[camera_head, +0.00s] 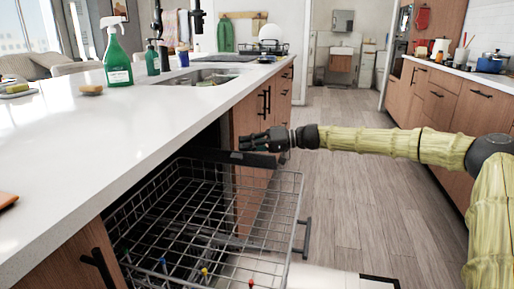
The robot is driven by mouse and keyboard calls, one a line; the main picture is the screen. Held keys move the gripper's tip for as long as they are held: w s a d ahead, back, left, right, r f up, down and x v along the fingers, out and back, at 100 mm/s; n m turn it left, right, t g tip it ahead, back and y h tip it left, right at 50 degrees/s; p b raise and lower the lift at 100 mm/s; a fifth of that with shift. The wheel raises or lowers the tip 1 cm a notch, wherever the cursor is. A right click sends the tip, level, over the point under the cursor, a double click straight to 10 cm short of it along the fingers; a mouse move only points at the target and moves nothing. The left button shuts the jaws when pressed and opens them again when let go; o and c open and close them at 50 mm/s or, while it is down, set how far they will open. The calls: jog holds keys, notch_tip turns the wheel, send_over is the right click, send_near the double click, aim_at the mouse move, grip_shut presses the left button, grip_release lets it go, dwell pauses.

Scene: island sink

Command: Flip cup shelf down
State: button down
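A wire rack (280,205) is pulled out from under the white counter. A dark, flat strip (215,156) runs along the rack's far upper side; it may be the cup shelf, but I cannot tell for sure. My gripper (246,142) is dark and points left, just above the right part of this strip. I cannot tell whether it touches the strip. Its fingers are small and dark here, so their opening is unclear. No held object shows.
The white countertop (120,130) edges the rack on the left, with a green spray bottle (117,60) and a sink (205,76) on it. Wooden cabinets (448,95) line the right. Clear wooden floor (345,125) lies between.

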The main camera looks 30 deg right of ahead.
aim_at(240, 156)
jog(key=shift+s+a+f+n+h+b, duration=0.15)
jog(key=shift+s+a+f+n+b, duration=0.2)
jog(key=shift+s+n+b, duration=0.2)
jog(key=shift+s+a+f+n+h+b, duration=0.2)
jog(key=shift+s+a+n+b, duration=0.2)
jog(key=shift+n, duration=0.25)
jog(key=shift+s+a+f+n+t+h+b, duration=0.4)
jog(key=shift+s+a+f+n+b, duration=0.3)
jog(key=shift+n+b, duration=0.35)
jog(key=shift+s+a+f+n+t+h+b, duration=0.25)
jog(key=shift+s+a+f+n+b, duration=0.1)
jog(key=shift+f+n+b, duration=0.35)
jog(key=shift+s+a+f+n+t+h+b, duration=0.2)
jog(key=shift+s+f+n+b, duration=0.25)
jog(key=shift+n+b, duration=0.45)
jog(key=shift+s+a+f+n+t+h+b, duration=0.15)
jog(key=shift+s+a+f+n+h+b, duration=0.2)
jog(key=shift+f+n+b, duration=0.4)
jog(key=shift+r, duration=0.15)
